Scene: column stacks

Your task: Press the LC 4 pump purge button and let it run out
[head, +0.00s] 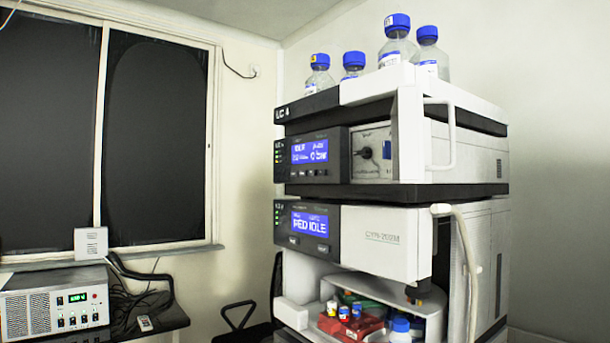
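The column stack labelled LC 4 (291,112) stands right of centre. Its upper module has a lit blue display (310,151) with a row of small dark buttons (308,173) below it. A black round knob (365,152) sits on a pale panel to the right. The module below has a second blue display (310,224), whose text seems to end in IDLE, with small labelled keys (322,247) under it. The lettering is too small to tell which button is the purge button. Neither of my grippers is in view.
Several blue-capped bottles (397,48) stand on top of the stack. An open lower bay holds small vials (343,312) and a red item. A pale hose (464,240) hangs at the right. A bench with a grey instrument (55,305) is at the left. Space before the displays looks clear.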

